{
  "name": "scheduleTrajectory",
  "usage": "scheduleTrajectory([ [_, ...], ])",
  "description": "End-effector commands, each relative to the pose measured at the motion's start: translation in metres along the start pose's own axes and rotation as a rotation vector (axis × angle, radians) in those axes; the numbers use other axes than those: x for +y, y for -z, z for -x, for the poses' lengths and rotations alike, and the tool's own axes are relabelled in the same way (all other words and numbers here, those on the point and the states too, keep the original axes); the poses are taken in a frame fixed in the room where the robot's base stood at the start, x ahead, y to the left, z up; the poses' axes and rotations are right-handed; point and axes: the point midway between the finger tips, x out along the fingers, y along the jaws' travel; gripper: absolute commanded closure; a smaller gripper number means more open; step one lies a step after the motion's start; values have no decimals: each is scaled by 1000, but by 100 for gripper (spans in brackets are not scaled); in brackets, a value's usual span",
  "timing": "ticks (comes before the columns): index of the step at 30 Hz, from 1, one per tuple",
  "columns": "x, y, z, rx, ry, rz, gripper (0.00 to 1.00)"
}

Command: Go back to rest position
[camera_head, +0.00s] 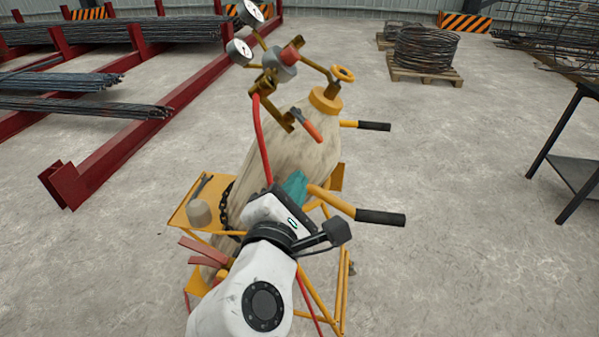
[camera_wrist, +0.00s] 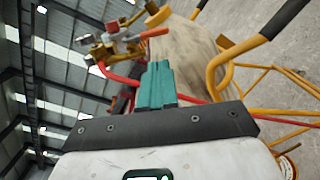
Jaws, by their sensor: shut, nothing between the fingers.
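My gripper (camera_head: 295,184) has teal fingers. They are pressed together with nothing between them, as the wrist view (camera_wrist: 157,85) also shows. In the head view it is in front of the lower part of a worn cream gas cylinder (camera_head: 298,143), close to the cart's yellow handle (camera_head: 333,202). I cannot tell whether the fingers touch the cylinder. My arm reaches up from the bottom of the head view and hides part of the yellow cart (camera_head: 198,204).
The cylinder's valve carries pressure gauges (camera_head: 239,51), and a red hose (camera_head: 262,140) runs down beside my gripper. Red racks with rebar (camera_head: 98,167) stand left. A coil of wire on a pallet (camera_head: 425,50) is at the back right. A dark table (camera_head: 575,172) stands right. Floor between is clear.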

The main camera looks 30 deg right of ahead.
Motion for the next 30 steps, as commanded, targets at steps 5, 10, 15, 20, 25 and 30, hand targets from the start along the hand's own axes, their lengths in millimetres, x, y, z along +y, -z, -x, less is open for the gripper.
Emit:
scheduleTrajectory([
  [5, -1, 0, 13, 1, 0, 0, 100],
  [10, -1, 0, 15, 0, 0, 0, 100],
  [15, -45, 7, 0, 61, 107, -104, 100],
  [20, -146, 21, -14, 160, 385, -378, 100],
  [25, -263, 31, 3, 177, 764, -722, 100],
  [30, -362, 31, 54, 71, 1169, -1056, 100],
])
